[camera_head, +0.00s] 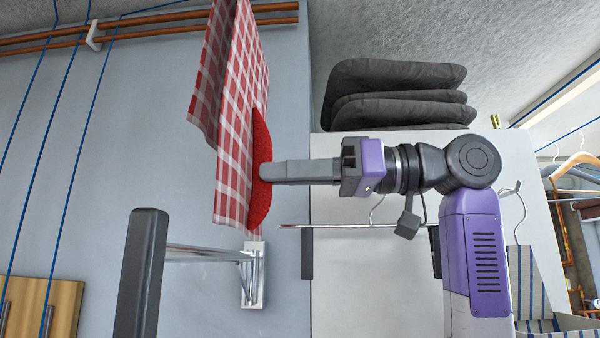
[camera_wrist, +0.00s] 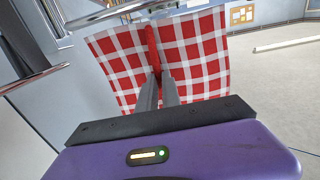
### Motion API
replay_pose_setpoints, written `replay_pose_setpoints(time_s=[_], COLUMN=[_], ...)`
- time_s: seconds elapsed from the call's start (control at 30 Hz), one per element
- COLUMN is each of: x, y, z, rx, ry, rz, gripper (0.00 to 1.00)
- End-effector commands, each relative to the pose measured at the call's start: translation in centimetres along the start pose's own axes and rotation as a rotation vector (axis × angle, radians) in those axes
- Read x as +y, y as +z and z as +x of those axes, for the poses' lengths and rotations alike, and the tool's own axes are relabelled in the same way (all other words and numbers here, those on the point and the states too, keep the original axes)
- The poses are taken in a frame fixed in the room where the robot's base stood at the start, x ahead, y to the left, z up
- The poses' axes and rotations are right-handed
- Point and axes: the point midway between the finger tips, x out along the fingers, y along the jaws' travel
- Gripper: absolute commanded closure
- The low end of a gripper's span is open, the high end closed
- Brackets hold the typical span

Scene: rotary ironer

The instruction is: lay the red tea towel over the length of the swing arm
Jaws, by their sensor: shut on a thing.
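The red-and-white checked tea towel (camera_head: 232,130) hangs from my gripper (camera_head: 266,172), which is shut on it at a bunched red fold. In the head view it spreads as a long strip past the fingers. In the wrist view the towel (camera_wrist: 200,50) flares to both sides of the fingertips (camera_wrist: 157,75). A chrome bar on a pale wall bracket (camera_head: 255,276), with a dark block at its other end, looks like the swing arm (camera_head: 205,254). The towel's lower end is close to the bracket in the head view; I cannot tell whether they touch.
A thin metal rod (camera_head: 345,226) runs just below my gripper, in front of a pale cabinet (camera_head: 365,285). Dark cushions (camera_head: 400,95) lie beyond my wrist. Copper pipes (camera_head: 160,27) line the wall. Hangers (camera_head: 575,165) and striped cloth are at the right.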

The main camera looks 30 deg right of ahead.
Motion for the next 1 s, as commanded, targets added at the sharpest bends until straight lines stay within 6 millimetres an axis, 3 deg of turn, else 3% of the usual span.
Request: replay_pose_setpoints(time_s=[0.13, 1.0], x=[0.0, 0.0], y=[0.0, 7.2], z=[1.2, 1.2], rx=[0.000, 0.000], ry=[0.000, 0.001], rz=[0.000, 0.001], gripper=[1.00, 1.00])
